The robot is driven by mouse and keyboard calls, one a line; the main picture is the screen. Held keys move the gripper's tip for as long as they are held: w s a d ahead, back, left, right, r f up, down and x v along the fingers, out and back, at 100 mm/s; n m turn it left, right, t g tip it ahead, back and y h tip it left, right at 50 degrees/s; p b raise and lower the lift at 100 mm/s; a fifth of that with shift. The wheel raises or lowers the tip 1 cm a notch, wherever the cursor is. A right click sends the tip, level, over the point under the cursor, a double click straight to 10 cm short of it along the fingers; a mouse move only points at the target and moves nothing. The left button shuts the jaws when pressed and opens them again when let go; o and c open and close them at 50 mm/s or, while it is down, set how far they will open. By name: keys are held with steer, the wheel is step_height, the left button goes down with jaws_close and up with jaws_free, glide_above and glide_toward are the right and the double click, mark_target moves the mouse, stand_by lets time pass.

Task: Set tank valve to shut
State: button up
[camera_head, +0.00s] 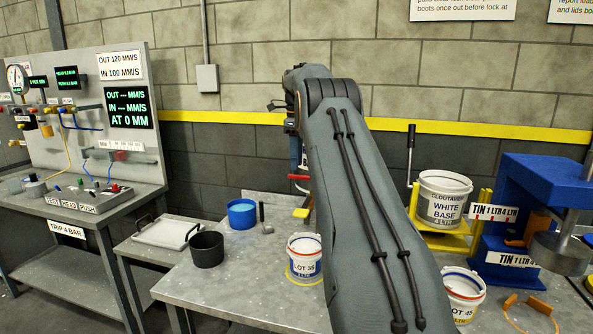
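A grey upright panel (97,70) stands at the left with a round gauge (16,79), green-lit displays and small coloured fittings. A row of yellow, red and blue fittings (58,101) runs across its middle, with hoses below. I cannot tell which fitting is the tank valve, or its setting. A control box (90,197) with several small knobs sits on the shelf in front, above tags reading TEST, HEAD and PUSH. My arm crosses the middle of the view, its far end well right of the panel. My gripper's fingers are hidden behind the arm.
A grey bench (225,285) holds a black pot (206,250), a blue tub (242,214) and a LOT 35 pail (305,258). To the right are a WHITE BASE pail (444,200), a LOT 45 pail (462,293) and a blue press (548,185). A low tray (167,234) stands left.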

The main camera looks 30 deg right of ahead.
mark_target(296, 175)
steer(key=shift+r, duration=2.2)
steer(key=shift+a, duration=0.15)
steer(key=s+a+f+n, duration=0.3)
steer(key=a+f+n, duration=0.3)
steer(key=a, duration=0.4)
steer(key=s+a+f+n, duration=0.3)
steer(key=a+n, duration=0.5)
steer(key=a, duration=0.2)
steer(key=s+a+f+n, duration=0.4)
steer(key=s+a, duration=0.1)
steer(key=s, duration=0.5)
steer(key=s+a+f+n+t, duration=0.1)
steer(key=s+a+f+n, duration=0.3)
steer(key=s, duration=0.6)
steer(key=s+a+f+n, duration=0.5)
steer(key=s+a+n, duration=0.1)
steer(key=s, duration=0.3)
steer(key=shift+s+a, duration=0.15)
steer(key=shift+s, duration=0.25)
